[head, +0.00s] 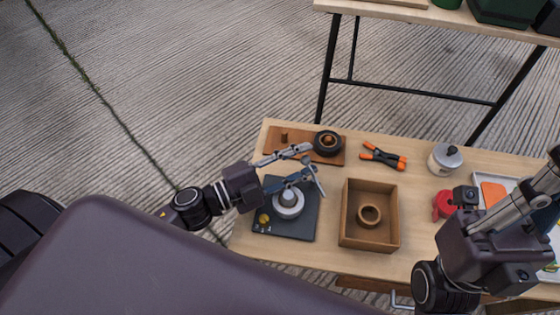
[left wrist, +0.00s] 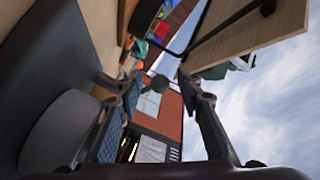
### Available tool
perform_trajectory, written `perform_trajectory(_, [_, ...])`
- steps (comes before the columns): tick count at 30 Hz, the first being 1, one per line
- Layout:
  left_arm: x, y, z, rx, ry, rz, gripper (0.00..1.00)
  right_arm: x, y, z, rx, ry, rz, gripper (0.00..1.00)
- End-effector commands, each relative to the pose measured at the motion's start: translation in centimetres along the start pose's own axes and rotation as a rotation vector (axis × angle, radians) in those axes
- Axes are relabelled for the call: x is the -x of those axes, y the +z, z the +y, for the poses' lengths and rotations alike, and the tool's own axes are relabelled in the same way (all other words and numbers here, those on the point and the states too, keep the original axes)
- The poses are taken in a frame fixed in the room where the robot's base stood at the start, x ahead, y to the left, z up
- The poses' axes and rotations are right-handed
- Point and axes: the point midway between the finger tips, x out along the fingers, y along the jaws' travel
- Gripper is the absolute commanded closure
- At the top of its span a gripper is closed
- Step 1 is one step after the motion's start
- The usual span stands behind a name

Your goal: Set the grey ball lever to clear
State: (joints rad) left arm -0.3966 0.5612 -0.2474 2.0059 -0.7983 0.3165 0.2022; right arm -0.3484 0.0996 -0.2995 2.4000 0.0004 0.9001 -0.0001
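The lever unit is a dark square plate (head: 268,231) at the left of the table, with a round grey hub (head: 289,209) and a small yellow mark near its left edge. The hub shows large at the left of the left wrist view (left wrist: 62,130). My left gripper (head: 313,165) is open above the plate's far side. In the left wrist view a small grey ball (left wrist: 160,84) shows between its two fingertips, with gaps beside it. The lever's stem is hard to make out. My right gripper (head: 545,190) is at the right; its fingertips run near the picture edge.
Beyond the plate lies a wooden board (head: 285,149) with a black ring (head: 327,143). To the right are an open wooden box (head: 343,230) holding a ring, orange-black clamps (head: 384,156), a metal pot (head: 444,159) and a red item (head: 442,206). Another table stands behind.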

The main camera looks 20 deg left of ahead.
Motion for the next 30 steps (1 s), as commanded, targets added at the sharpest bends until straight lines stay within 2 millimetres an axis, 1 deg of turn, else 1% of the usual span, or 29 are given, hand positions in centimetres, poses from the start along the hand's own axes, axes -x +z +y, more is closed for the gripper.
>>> perform_trajectory(5, [2.8,0.0,0.2,0.003,0.004,-0.003,0.66,0.0,0.0,0.0,0.000,0.000,-0.001,1.00])
perform_trajectory(12, [7.3,0.0,0.2,0.002,0.003,-0.003,0.66,0.0,0.0,0.0,-0.001,0.000,-0.002,1.00])
perform_trajectory(18, [10.0,0.0,0.1,0.000,0.001,-0.001,0.66,0.0,0.0,0.0,-0.001,0.000,-0.002,1.00])
perform_trajectory(24, [11.1,-0.1,0.0,-0.001,0.000,0.001,0.66,0.0,0.0,0.0,-0.001,0.000,-0.002,1.00])
perform_trajectory(30, [11.2,-0.1,0.0,-0.002,0.000,0.001,0.66,0.0,0.0,0.0,-0.001,0.000,-0.002,1.00])
